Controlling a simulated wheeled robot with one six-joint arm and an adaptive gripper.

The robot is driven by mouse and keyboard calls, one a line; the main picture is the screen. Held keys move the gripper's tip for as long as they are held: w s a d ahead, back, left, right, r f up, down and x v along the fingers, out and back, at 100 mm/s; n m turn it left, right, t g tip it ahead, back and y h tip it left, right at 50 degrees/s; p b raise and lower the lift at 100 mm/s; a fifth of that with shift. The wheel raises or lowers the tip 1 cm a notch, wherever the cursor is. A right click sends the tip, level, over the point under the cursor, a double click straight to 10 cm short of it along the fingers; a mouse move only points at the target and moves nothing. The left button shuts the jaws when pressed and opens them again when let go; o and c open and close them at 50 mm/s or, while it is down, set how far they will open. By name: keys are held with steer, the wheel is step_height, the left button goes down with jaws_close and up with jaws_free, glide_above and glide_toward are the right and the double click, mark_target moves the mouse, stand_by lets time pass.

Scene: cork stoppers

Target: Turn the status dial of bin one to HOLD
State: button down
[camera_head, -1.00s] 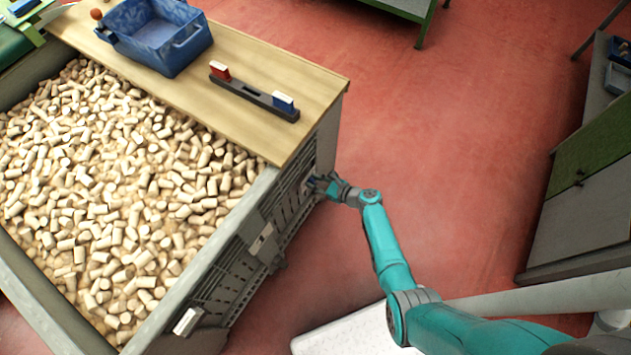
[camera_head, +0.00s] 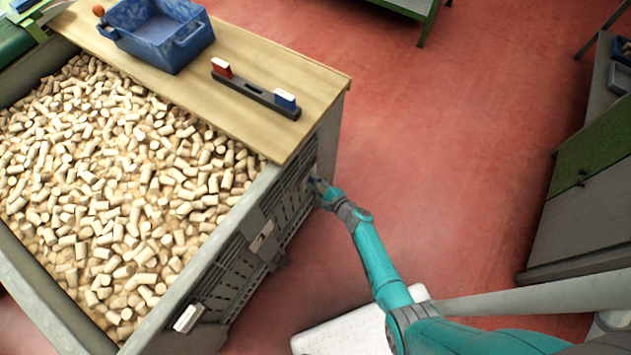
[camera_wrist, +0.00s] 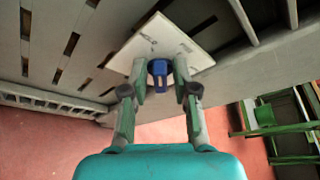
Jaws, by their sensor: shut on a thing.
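The large grey bin (camera_head: 217,232) is full of cork stoppers (camera_head: 110,190) and stands at the left of the head view. In the wrist view a white plate (camera_wrist: 190,50) is fixed to the bin's grey slatted wall (camera_wrist: 60,40). A blue dial knob (camera_wrist: 158,70) sits on this plate. My gripper (camera_wrist: 160,85) is shut on the knob, one finger on each side. The marks on the plate are too small to read. In the head view my gripper (camera_head: 318,187) is at the bin's right side, and the knob is hidden there.
A wooden board (camera_head: 300,75) lies across the bin's far end, with a blue tub (camera_head: 160,40) and a dark rack (camera_head: 255,94) holding a red and a blue block. Red floor is open to the right. A grey cabinet (camera_head: 585,225) stands at the far right.

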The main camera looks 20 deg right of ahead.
steer(key=shift+a+f+n+t, duration=0.15)
steer(key=shift+n+t, duration=0.25)
steer(key=shift+n, duration=0.6)
steer(key=c, duration=1.2)
jaws_free()
steer(key=shift+o, duration=0.2)
steer(key=shift+s, duration=0.1)
steer(key=v, duration=1.2)
steer(key=shift+a, duration=0.2)
